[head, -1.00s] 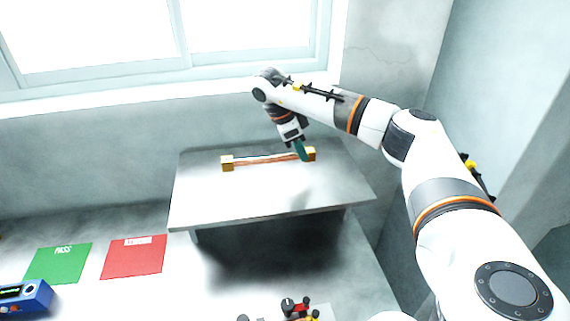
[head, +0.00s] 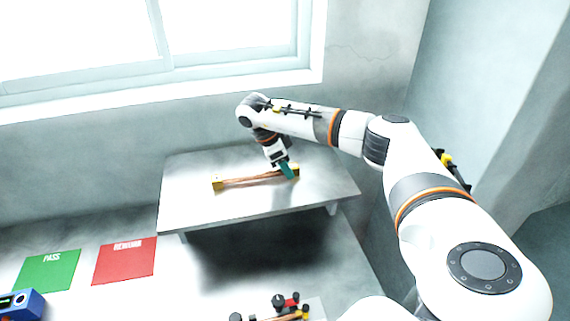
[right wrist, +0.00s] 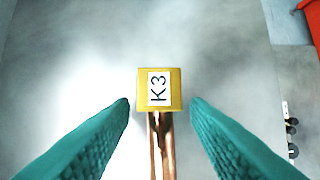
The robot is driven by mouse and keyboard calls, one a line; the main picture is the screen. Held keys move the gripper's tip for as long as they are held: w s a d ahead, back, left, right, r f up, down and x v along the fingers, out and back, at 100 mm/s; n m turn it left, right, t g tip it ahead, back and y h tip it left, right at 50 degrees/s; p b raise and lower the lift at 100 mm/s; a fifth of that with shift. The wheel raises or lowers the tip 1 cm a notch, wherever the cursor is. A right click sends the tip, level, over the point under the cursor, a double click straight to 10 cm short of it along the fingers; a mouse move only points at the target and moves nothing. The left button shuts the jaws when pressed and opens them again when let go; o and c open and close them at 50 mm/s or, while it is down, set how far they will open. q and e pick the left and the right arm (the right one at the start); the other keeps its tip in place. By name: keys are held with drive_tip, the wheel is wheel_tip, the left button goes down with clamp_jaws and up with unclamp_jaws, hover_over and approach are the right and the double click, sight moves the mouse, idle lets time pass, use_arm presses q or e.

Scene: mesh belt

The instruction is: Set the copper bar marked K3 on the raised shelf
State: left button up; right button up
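The copper bar marked K3 (head: 250,180) lies on the raised shelf (head: 200,207), slightly slanted, with a gold block at each end. In the right wrist view, one yellow block (right wrist: 174,103) carries the K3 label. My right gripper (head: 287,171) is at the bar's right end. Its two green fingers (right wrist: 160,103) stand apart on either side of the bar, with a visible gap on both sides. My left gripper is out of view.
A green PASS pad (head: 48,272) and a red pad (head: 124,262) lie on the lower table at the left. A blue device (head: 22,305) sits at the bottom left. A fixture with black knobs (head: 278,300) is at the bottom. The shelf's front is clear.

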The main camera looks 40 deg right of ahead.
sight(268, 171)
drive_tip(key=shift+o, duration=0.2)
drive_tip(key=shift+r, duration=0.15)
drive_tip(key=shift+w+a+r, duration=0.1)
drive_tip(key=shift+r, duration=0.05)
drive_tip(key=b+v, duration=0.3)
drive_tip(key=v, duration=0.3)
drive_tip(key=shift+w+a+r, duration=0.1)
drive_tip(key=shift+a+r, duration=0.1)
drive_tip(key=shift+r, duration=0.1)
drive_tip(key=v, duration=0.5)
drive_tip(key=shift+d, duration=0.1)
